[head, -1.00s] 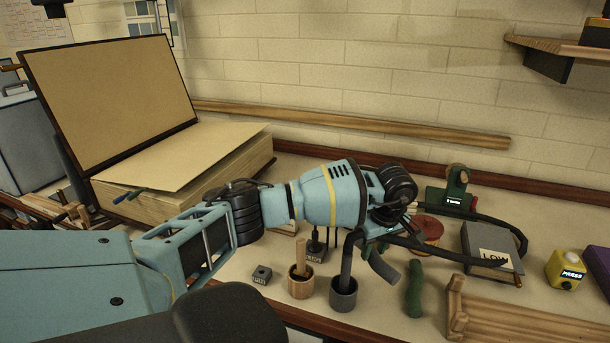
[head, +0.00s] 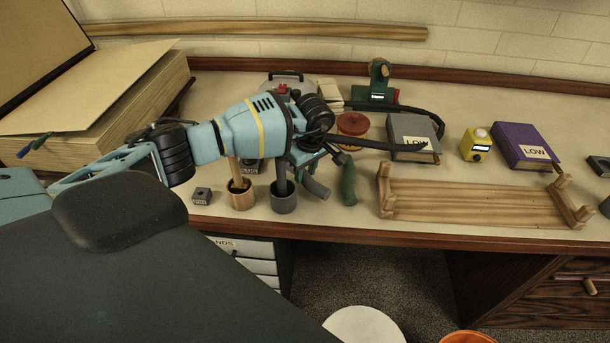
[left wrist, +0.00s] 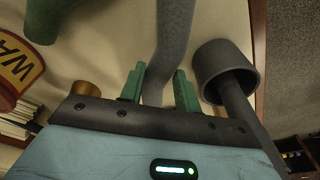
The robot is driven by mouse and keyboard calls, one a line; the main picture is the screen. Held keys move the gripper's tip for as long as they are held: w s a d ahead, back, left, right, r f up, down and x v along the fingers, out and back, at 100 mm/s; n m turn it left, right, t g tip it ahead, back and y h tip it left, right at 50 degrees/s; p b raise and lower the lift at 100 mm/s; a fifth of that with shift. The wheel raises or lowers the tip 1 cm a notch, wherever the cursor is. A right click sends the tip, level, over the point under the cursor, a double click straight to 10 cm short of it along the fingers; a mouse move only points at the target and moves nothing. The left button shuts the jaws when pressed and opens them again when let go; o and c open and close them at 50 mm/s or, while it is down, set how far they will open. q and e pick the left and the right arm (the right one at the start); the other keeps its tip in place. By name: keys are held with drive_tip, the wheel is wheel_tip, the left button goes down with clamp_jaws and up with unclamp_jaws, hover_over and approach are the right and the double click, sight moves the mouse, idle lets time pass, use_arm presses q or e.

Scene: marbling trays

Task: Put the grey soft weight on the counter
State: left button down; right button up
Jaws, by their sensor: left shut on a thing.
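The grey soft weight (head: 315,187) is a curved grey tube beneath my left gripper (head: 325,162) in the head view. In the left wrist view the green fingers of my left gripper (left wrist: 160,92) are shut on the weight (left wrist: 174,40), which extends up and away between them. The weight is low over the counter (head: 320,218); I cannot tell whether it touches the surface. The gripper hides its upper end in the head view. My right gripper is not in view.
A green curved piece (head: 348,182) lies just right of the weight. A grey cup (head: 284,203) and a wooden cup (head: 241,198) stand to its left. A wooden rack (head: 470,200) is at the right. The counter's front edge (head: 330,238) is close.

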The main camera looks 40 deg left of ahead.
sight(310, 178)
use_arm(q)
drive_tip(key=shift+f, duration=1.05)
drive_tip(key=shift+f, duration=0.15)
drive_tip(key=c, duration=1)
unclamp_jaws()
drive_tip(key=r, duration=0.4)
drive_tip(key=d+r, duration=0.1)
drive_tip(key=r, duration=0.7)
drive_tip(key=shift+s+d+r, duration=0.1)
drive_tip(key=shift+s+d, duration=0.1)
drive_tip(key=shift+d, duration=0.2)
